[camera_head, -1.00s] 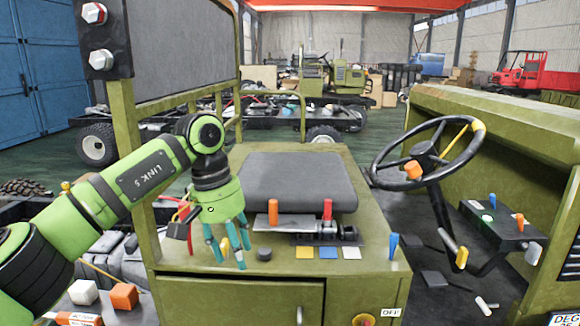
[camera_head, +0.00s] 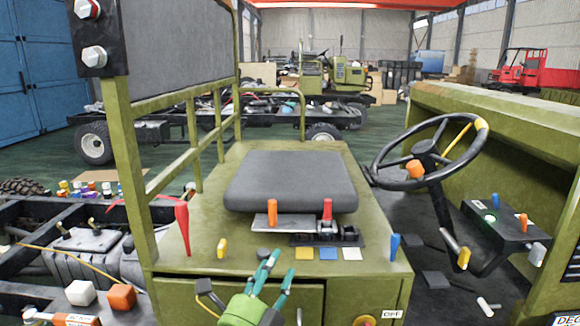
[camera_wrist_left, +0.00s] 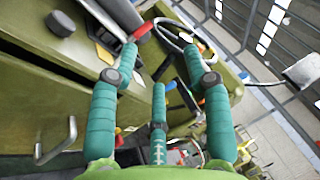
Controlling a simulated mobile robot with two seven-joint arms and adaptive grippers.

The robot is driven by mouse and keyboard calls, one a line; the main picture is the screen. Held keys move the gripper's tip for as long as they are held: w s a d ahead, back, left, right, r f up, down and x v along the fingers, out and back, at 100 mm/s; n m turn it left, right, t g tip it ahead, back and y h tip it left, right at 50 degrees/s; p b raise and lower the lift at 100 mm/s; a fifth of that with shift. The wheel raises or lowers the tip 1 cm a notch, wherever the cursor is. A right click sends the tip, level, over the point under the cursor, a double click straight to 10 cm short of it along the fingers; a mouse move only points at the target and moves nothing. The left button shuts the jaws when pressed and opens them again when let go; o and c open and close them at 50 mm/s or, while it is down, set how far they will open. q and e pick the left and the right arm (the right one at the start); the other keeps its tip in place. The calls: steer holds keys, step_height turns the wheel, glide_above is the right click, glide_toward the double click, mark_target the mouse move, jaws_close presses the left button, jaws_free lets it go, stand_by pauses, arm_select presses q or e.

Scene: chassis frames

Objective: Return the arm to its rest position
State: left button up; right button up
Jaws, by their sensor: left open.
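My left gripper (camera_head: 274,270), green with teal fingers, is low in the head view, in front of the green cabinet (camera_head: 220,298) under the seat. Its fingers are spread and hold nothing. In the left wrist view the gripper (camera_wrist_left: 158,92) shows several teal fingers apart, with the cabinet and its handle beyond on the left. The rest of the left arm is out of the head view. My right gripper is not in view.
A red lever (camera_head: 182,226) and a yellow knob (camera_head: 222,248) stand left of the black seat (camera_head: 292,182). Orange and red levers stand at the seat's front. A steering wheel (camera_head: 430,153) is at right.

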arm_select(q)
steer(key=s+a+f+n+g+y, duration=0.3)
steer(key=s+a+f+n, duration=0.15)
steer(key=f, duration=0.25)
steer(key=s+a+f+n+g+y, duration=0.25)
steer(key=a+f+n, duration=0.2)
steer(key=f, duration=0.25)
steer(key=s+a+f+n+g+y, duration=0.2)
steer(key=s+a+f+n, duration=0.15)
steer(key=f+n, duration=0.25)
steer(key=s+a+f+n+g, duration=0.25)
steer(key=s+f+g, duration=0.2)
steer(key=s, duration=0.55)
steer(key=s+a+f+n+g, duration=0.1)
steer(key=s+f+n+g, duration=0.35)
steer(key=s, duration=0.65)
step_height(320, 180, down, 22)
steer(key=s+a+f+g, duration=0.2)
steer(key=s+a+f, duration=0.1)
steer(key=s+f, duration=1.2)
steer(key=shift+s+f+m+y, duration=0.2)
steer(key=shift+s+m+y, duration=0.2)
steer(key=shift+s, duration=0.45)
